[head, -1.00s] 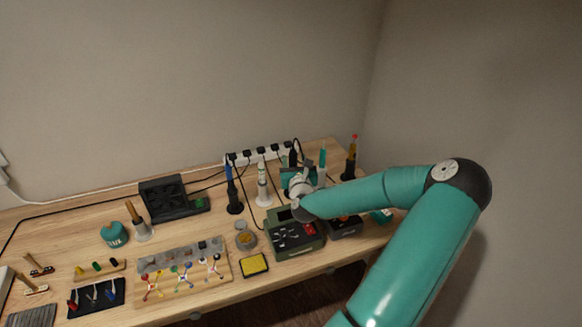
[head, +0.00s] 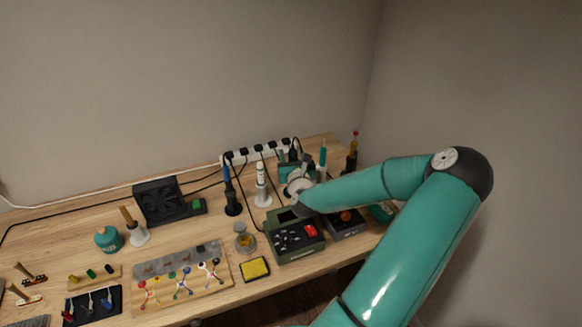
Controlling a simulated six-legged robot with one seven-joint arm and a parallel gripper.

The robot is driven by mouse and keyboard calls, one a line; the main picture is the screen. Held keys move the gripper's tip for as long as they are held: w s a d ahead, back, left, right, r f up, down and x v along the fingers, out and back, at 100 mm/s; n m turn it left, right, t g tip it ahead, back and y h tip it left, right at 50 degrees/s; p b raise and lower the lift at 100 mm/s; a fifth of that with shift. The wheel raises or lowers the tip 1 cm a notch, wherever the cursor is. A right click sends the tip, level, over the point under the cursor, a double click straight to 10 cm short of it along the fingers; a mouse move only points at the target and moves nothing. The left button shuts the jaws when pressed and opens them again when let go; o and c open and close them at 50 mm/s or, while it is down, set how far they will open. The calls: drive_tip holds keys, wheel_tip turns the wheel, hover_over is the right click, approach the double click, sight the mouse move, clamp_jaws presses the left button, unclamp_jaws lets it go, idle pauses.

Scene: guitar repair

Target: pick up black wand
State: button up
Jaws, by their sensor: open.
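A slim black upright tool (head: 294,152), which looks like the black wand, stands near the back of the bench by the power strip. Its lower part is hidden behind my gripper. My gripper (head: 295,159), teal and open, is at the end of my arm, with its fingers pointing toward the back wall. The black tool shows between or just beyond the fingers; I cannot tell whether they touch it.
On the left are a white iron (head: 262,185) and a blue-handled one (head: 230,190). A green station (head: 296,238) lies in front. Cables run behind.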

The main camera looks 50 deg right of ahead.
drive_tip(key=shift+s, duration=0.2)
drive_tip(key=shift+w+d+f, duration=0.1)
drive_tip(key=shift+d, duration=0.05)
drive_tip(key=shift+c, duration=1.4)
drive_tip(key=c, duration=0.7)
drive_tip(key=shift+c, duration=0.2)
clamp_jaws()
